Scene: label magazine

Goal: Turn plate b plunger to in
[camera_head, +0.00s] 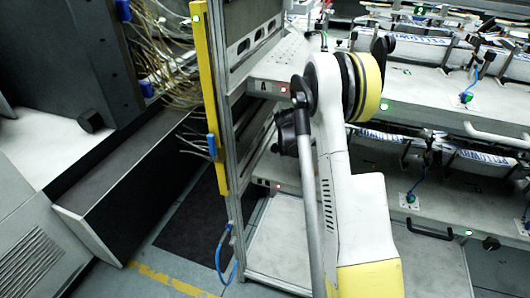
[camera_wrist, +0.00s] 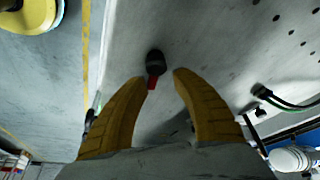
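In the wrist view a black round plunger knob (camera_wrist: 155,58) with a red part (camera_wrist: 152,83) below it stands on a grey plate (camera_wrist: 210,40). My gripper (camera_wrist: 160,77) is open, with its two yellow-brown fingers spread. The red part shows in the gap between the fingertips, and the knob lies just beyond them. Neither finger visibly touches it. In the head view a shelf plate marked A (camera_head: 263,86) is at the upper middle, with a lower plate (camera_head: 262,182) beneath it. I cannot read a b label. My arm hides part of both plates, and I cannot make out my gripper there.
In the head view a yellow upright (camera_head: 205,90) and a metal frame post stand left of the plates. Loose cables (camera_head: 170,80) hang further left. Magazine shelves (camera_head: 440,95) fill the right. In the wrist view a green-black cable (camera_wrist: 285,103) is at the right.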

